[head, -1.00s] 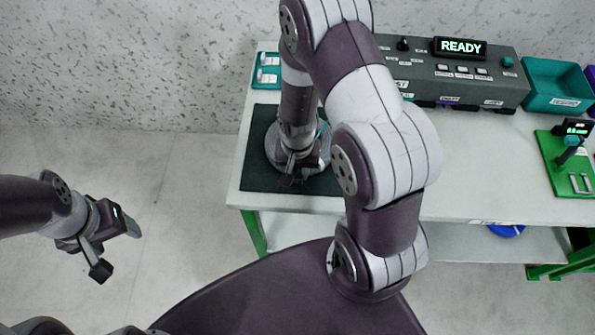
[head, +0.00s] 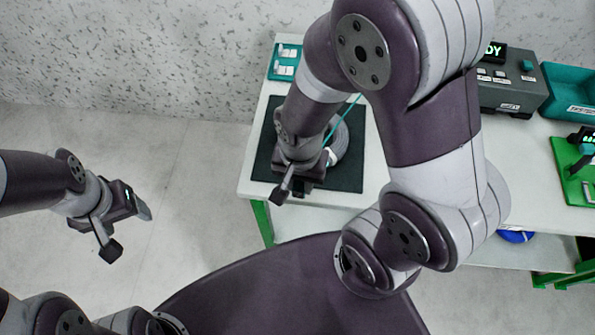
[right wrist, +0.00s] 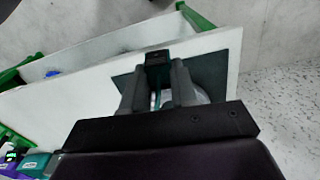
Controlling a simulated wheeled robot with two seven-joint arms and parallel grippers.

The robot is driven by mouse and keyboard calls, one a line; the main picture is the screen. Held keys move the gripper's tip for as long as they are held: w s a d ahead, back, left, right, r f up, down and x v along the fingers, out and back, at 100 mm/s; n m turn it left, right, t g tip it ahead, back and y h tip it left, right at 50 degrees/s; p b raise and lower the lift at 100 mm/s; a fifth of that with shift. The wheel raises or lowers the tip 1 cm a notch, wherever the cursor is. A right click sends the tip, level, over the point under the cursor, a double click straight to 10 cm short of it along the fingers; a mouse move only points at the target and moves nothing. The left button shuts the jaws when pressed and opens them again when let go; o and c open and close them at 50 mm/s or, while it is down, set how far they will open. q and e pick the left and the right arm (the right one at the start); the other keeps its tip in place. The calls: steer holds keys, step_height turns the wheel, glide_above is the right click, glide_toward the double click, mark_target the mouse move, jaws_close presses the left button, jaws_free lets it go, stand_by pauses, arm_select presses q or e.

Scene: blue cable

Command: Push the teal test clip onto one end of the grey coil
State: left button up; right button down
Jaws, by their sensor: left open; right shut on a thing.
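The grey coil (head: 341,143) lies on the dark mat (head: 345,176), partly hidden by my right arm. My right gripper (head: 292,188) is over the mat's front left part, left of and nearer than the coil. In the right wrist view its fingers (right wrist: 157,82) are shut on the teal test clip, of which little more than a teal bit (right wrist: 154,101) shows. The pale coil (right wrist: 201,97) shows behind the fingers. My left gripper (head: 127,230) is open and empty over the floor, left of the table.
A white table (head: 255,158) carries the mat. A teal holder with white pieces (head: 285,62) is at the back left. A grey tester box (head: 508,93), a teal bin (head: 570,92) and a green fixture (head: 572,180) stand to the right. My right upper arm covers the table's middle.

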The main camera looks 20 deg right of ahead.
steer(key=shift+n, duration=0.6)
steer(key=w+d+f, duration=0.1)
steer(key=w+d, duration=0.1)
steer(key=w+d+f, duration=0.2)
steer(key=w, duration=0.1)
steer(key=w+d+f+b, duration=0.1)
steer(key=w+d, duration=0.1)
steer(key=w, duration=0.1)
steer(key=shift+w+d+f, duration=0.15)
steer(key=shift+f, duration=0.15)
step_height(320, 180, down, 3)
steer(key=b, duration=0.3)
steer(key=shift+r, duration=0.1)
steer(key=shift+f, duration=0.45)
steer(key=shift+f, duration=0.2)
steer(key=shift+f+p, duration=0.3)
steer(key=shift+f, duration=0.6)
stand_by(0.8)
stand_by(0.8)
